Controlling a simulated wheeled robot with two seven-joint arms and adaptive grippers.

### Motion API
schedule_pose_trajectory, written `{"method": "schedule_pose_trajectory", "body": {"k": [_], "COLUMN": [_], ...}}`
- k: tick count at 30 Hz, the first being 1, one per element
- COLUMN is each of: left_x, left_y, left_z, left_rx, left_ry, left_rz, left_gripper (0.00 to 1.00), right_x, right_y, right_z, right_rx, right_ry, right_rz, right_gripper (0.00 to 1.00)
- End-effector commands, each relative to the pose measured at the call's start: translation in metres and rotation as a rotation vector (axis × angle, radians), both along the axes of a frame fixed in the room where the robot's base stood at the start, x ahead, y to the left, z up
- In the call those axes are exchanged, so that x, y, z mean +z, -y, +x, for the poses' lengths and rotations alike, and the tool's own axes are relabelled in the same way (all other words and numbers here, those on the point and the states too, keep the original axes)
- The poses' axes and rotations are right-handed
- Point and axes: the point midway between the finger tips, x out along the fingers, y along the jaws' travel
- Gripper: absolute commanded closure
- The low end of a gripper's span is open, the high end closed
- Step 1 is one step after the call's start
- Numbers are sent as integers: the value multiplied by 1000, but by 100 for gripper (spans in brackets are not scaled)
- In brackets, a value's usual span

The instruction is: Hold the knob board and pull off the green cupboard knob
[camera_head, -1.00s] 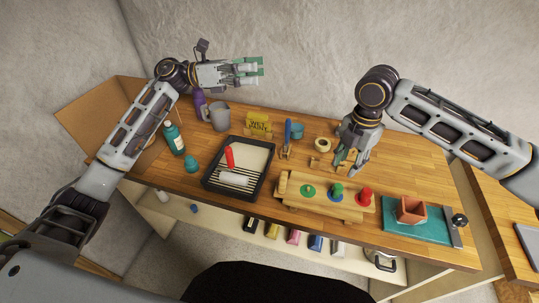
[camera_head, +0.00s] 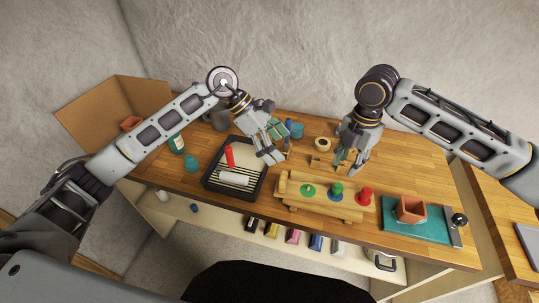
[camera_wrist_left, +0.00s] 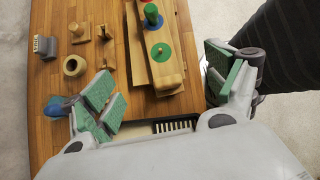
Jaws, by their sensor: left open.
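The knob board (camera_head: 318,206) is a raised wooden block at the table's front edge. It carries a flat green disc (camera_head: 308,190), a green knob (camera_head: 337,187) on a blue disc, and a red knob (camera_head: 365,194). In the left wrist view, the board (camera_wrist_left: 168,72), green disc (camera_wrist_left: 161,52) and green knob (camera_wrist_left: 151,12) show ahead. My left gripper (camera_head: 279,146) is open and empty, behind and left of the board; its spread fingers (camera_wrist_left: 165,92) show too. My right gripper (camera_head: 348,166) is open behind the board, apart from the knobs.
A black paint tray (camera_head: 208,184) with a red-handled roller lies left of the board. Small wooden pieces and a ring (camera_head: 322,144) stand behind. A cardboard box (camera_head: 90,120) is far left.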

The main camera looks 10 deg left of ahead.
Motion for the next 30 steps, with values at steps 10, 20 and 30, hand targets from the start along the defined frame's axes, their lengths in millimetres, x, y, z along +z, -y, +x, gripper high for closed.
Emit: {"method": "schedule_pose_trajectory", "body": {"k": [10, 20, 30], "left_x": [-35, -40, -43], "left_y": [-17, -21, -19], "left_z": [-6, -6, -6], "left_rx": [-18, -18, -19], "left_ry": [67, 76, 76], "left_rz": [258, 299, 297], "left_gripper": [12, 12, 12], "right_x": [0, 0, 0], "right_y": [0, 0, 0], "right_z": [0, 0, 0], "right_rx": [0, 0, 0], "right_ry": [0, 0, 0], "right_rz": [0, 0, 0], "right_gripper": [64, 64, 64]}}
